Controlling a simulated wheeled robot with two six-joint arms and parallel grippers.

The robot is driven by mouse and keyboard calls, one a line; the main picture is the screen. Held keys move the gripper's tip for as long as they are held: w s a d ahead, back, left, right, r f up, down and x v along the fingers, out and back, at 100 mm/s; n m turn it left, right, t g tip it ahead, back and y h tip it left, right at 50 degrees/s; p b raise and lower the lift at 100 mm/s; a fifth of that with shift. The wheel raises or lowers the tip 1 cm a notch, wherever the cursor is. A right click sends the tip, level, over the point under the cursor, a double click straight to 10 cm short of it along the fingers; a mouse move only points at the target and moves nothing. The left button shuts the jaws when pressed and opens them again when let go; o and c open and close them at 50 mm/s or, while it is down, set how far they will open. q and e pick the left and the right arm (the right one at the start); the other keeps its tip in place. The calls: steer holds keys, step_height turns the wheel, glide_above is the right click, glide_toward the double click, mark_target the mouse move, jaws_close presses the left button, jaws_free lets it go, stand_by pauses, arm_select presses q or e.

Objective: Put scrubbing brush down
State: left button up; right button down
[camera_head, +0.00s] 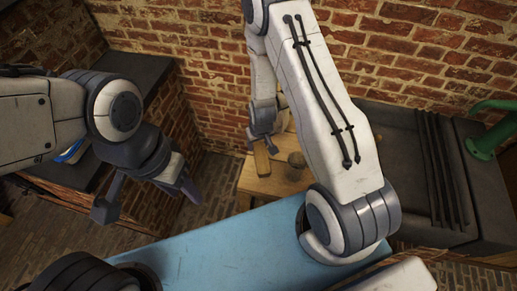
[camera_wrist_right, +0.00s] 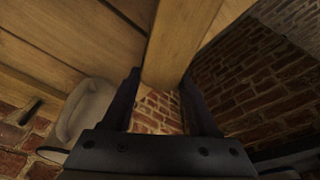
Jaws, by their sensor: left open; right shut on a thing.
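The scrubbing brush (camera_head: 262,161) shows as a small brown wooden piece below my right gripper (camera_head: 263,134) in the head view. In the right wrist view the brush (camera_wrist_right: 181,42) is a long wooden bar between the fingertips of my right gripper (camera_wrist_right: 160,90), which is shut on it. The brush is over or at the small wooden table (camera_head: 262,186); I cannot tell whether it touches the top. Its bristles are not clearly visible. My left gripper (camera_head: 148,198) is open and empty, apart from the table on the left.
A grey rounded object (camera_wrist_right: 84,108) shows in the right wrist view. A brick wall (camera_head: 215,85) is behind. A dark counter (camera_head: 415,165) with a green fixture (camera_head: 484,140) is at right.

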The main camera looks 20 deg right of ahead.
mark_target(258, 149)
steer(key=x, duration=0.3)
steer(key=shift+s+f+p, duration=0.1)
steer(key=shift+s+p, duration=0.25)
steer(key=shift+p, duration=0.05)
steer(key=shift+a+f, duration=0.1)
steer(key=shift+f, duration=0.05)
steer(key=shift+f, duration=0.1)
steer(key=shift+f, duration=0.15)
steer(key=shift+c, duration=0.8)
jaws_free()
steer(key=shift+r, duration=0.2)
